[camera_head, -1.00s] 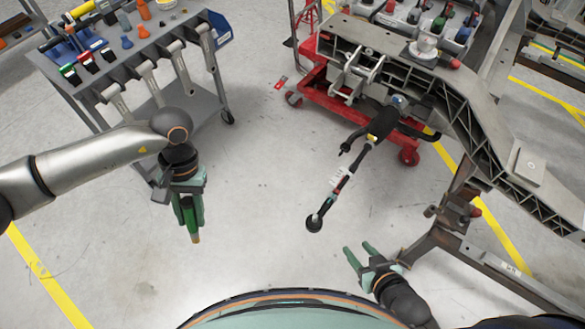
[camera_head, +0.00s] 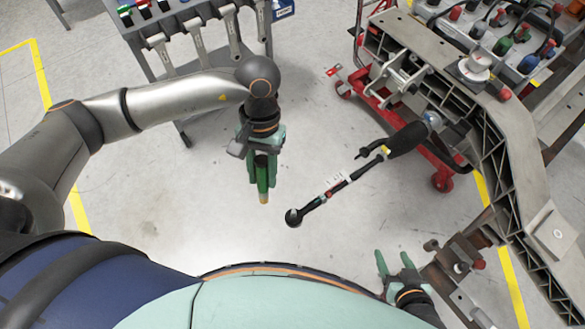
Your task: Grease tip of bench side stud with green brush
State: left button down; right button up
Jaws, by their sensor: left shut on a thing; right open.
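My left gripper (camera_head: 262,170) is shut on the green brush (camera_head: 262,178). The brush points down, with its tan tip over the bare floor. The chassis fixture (camera_head: 525,150) stands at the right, well apart from the brush. I cannot make out for certain which part of it is the bench side stud. My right gripper (camera_head: 394,263) is open and empty near the bottom, left of the fixture's lower frame.
A long black tool (camera_head: 350,178) extends from the fixture between my grippers. A red wheeled cart (camera_head: 440,165) stands beneath the fixture. A grey tool cart (camera_head: 160,70) is at the upper left. Clear floor lies in the middle.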

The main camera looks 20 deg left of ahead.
pick_arm(q)
jog(key=d+r+n+t+h+b, duration=0.1)
jog(key=d+r+h, duration=0.15)
jog(key=d, duration=0.25)
jog(key=shift+n, duration=0.3)
jog(key=shift+w+a+f+b, duration=0.1)
jog(key=shift+f+b, duration=1.4)
jog(key=shift+f, duration=0.9)
pick_arm(e)
jog(key=shift+w+d+f, duration=0.1)
jog(key=shift+d+f, duration=0.15)
jog(key=shift+f, duration=0.85)
jog(key=shift+w+d+f, duration=0.1)
jog(key=shift+d+f, duration=0.1)
jog(key=shift+f, duration=0.9)
jog(key=shift+f, duration=0.1)
pick_arm(q)
jog(key=shift+b, duration=0.5)
pick_arm(e)
jog(key=shift+f, duration=0.4)
pick_arm(q)
jog(key=shift+f+b, duration=0.5)
jog(key=shift+b, duration=0.05)
pick_arm(e)
jog(key=shift+f, duration=0.55)
